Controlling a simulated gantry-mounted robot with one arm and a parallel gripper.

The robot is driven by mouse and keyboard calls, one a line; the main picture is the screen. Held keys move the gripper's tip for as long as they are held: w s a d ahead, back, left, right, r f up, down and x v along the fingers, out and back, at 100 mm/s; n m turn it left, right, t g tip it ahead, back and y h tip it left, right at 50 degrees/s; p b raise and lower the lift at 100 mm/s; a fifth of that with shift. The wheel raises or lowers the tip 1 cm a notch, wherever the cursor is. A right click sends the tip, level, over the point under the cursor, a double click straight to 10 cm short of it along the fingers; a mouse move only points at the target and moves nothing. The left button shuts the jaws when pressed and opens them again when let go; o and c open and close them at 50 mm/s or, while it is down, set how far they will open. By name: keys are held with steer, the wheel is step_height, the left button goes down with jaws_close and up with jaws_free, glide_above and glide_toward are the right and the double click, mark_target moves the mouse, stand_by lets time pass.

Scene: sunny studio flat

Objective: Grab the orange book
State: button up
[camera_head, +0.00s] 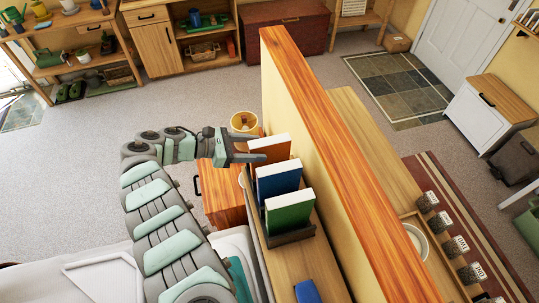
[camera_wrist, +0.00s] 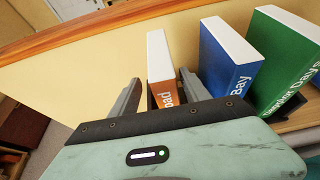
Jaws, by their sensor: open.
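The orange book (camera_head: 268,155) stands upright at the far end of a row of books on a narrow wooden shelf. In the wrist view the orange book (camera_wrist: 162,92) shows its white page edge and part of its orange spine. My gripper (camera_head: 256,150) is level with the orange book's upper part in the head view. In the wrist view my open gripper (camera_wrist: 161,90) has one finger on each side of the orange book. The right finger lies at the gap between the orange and blue books. I cannot tell whether either finger touches.
The blue book (camera_head: 278,180) and green book (camera_head: 289,212) stand beside it in a dark holder (camera_head: 291,238). A tall partition with a wooden top (camera_head: 335,130) runs close along the right. Open floor (camera_head: 90,150) lies left.

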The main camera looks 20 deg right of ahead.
mark_target(270, 150)
steer(key=shift+s+d+f+p, duration=0.1)
steer(key=shift+s+d+p, duration=0.25)
steer(key=shift+p, duration=0.3)
steer(key=x, duration=0.4)
steer(key=shift+d+p, duration=0.1)
steer(key=shift+p, duration=0.3)
jaws_close()
stand_by(0.6)
